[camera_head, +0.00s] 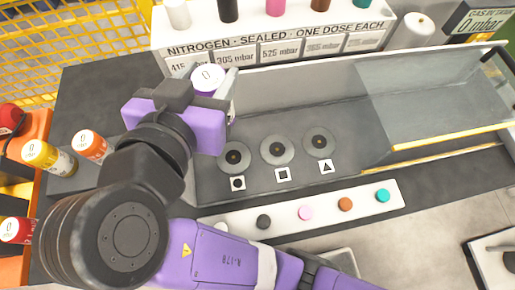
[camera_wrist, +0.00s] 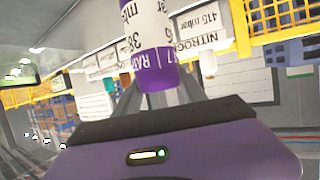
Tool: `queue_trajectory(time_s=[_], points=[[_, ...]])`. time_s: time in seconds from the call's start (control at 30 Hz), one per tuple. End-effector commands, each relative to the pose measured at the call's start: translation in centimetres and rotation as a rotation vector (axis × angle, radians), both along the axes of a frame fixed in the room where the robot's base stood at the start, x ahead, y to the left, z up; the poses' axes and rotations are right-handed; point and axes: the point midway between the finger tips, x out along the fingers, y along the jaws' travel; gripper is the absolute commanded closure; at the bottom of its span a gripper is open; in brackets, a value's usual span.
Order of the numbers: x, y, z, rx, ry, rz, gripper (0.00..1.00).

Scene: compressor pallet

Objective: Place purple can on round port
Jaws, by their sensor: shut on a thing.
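The purple can (camera_head: 208,79) shows its white top marked 0 and its purple rim in the head view. In the wrist view its white label and purple band (camera_wrist: 155,66) show in front of my gripper. My gripper (camera_head: 213,88) is shut on it, with one grey finger visible at its right side. The round port (camera_head: 234,157) is the leftmost of three grey discs with dark centres, above a tile with a black circle. The can appears up and behind this port in the head view, apart from it. The can's base is hidden by my arm.
The square port (camera_head: 277,150) and triangle port (camera_head: 319,142) are to the right. A white strip with coloured buttons (camera_head: 305,213) lies in front. A nitrogen rack (camera_head: 280,42) stands behind. Yellow (camera_head: 48,158), orange (camera_head: 90,146) and red cans (camera_head: 17,230) stand at left.

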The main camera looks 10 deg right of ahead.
Motion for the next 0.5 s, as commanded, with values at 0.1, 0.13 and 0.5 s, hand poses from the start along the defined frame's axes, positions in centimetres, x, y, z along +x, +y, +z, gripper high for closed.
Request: queue_trajectory(time_s=[0.1, 0.13, 0.5], points=[[0.0, 0.0, -0.5, 0.003, -0.001, -0.006, 1.0], [0.0, 0.0, -0.9, 0.004, -0.001, -0.008, 1.0], [-0.1, -0.2, -9.3, 0.004, 0.001, -0.01, 1.0]])
